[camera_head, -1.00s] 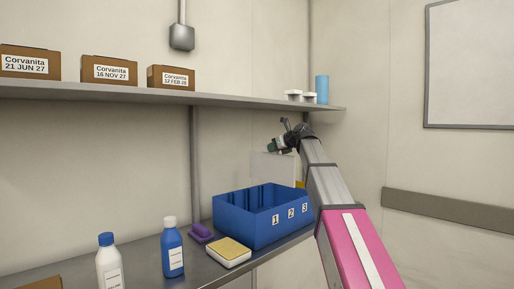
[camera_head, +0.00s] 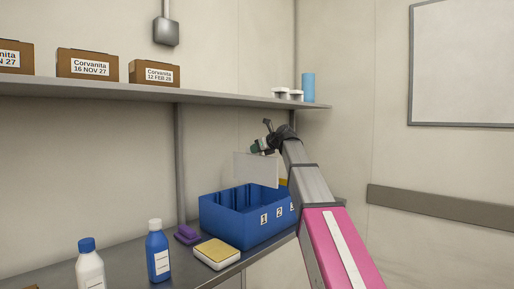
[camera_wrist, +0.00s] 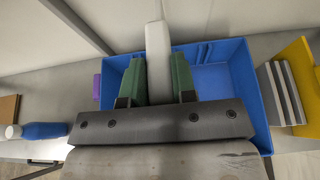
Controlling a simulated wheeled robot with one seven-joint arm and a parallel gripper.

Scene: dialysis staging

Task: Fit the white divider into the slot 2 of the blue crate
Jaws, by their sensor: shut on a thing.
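The white divider (camera_head: 255,168) is a thin flat panel, held upright above the back of the blue crate (camera_head: 228,226). My gripper (camera_head: 264,147) is shut on its upper part. In the wrist view the divider (camera_wrist: 156,45) shows nearly edge-on between the green fingers of my gripper (camera_wrist: 159,82), with the crate (camera_wrist: 247,85) below. The crate's front bears the labels 1, 2 and 3; my arm partly covers the 3. Ribs show on the crate's inner back wall. The divider's lower edge appears above the crate floor; its line-up with slot 2 cannot be told.
A purple item (camera_head: 187,235), a yellow-topped white box (camera_head: 216,254) and two bottles (camera_head: 158,252) stand left of the crate. A shelf (camera_head: 150,91) with cartons runs above. In the wrist view a yellow item (camera_wrist: 299,62) and grey-white pieces (camera_wrist: 279,92) lie right of the crate.

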